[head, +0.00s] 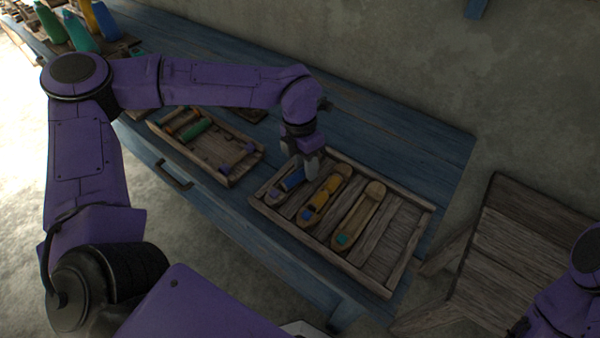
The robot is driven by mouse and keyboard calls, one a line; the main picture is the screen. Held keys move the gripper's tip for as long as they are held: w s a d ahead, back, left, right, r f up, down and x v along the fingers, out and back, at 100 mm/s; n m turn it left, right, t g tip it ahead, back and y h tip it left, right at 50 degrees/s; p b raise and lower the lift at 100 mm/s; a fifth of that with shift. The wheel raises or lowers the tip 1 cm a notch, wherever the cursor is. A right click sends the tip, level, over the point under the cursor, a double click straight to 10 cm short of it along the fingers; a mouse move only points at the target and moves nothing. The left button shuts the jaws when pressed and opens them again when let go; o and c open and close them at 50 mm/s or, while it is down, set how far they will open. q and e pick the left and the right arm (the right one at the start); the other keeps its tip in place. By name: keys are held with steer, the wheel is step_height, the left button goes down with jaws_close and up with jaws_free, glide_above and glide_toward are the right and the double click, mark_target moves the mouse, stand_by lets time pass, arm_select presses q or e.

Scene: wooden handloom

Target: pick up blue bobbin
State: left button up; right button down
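The blue bobbin (292,181) lies in the leftmost spot of the right wooden tray (372,281), in what looks like a wooden shuttle with a purple end. My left gripper (311,172) points down at the right end of the bobbin, its grey fingers over or beside it. The fingers overlap in this view, so I cannot tell whether they are open or touching the bobbin. Part of the bobbin is hidden behind them. My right gripper is out of view; only a piece of my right arm shows at the lower right.
A yellow-orange shuttle (326,196) and a wooden shuttle with a teal end (360,214) lie to the right in the same tray. Another wooden tray (244,171) with a green bobbin (196,131) is to the left. Both stand on the blue table (416,165).

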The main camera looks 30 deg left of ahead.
arm_select(q)
jaws_close()
steer(key=shift+r, duration=0.1)
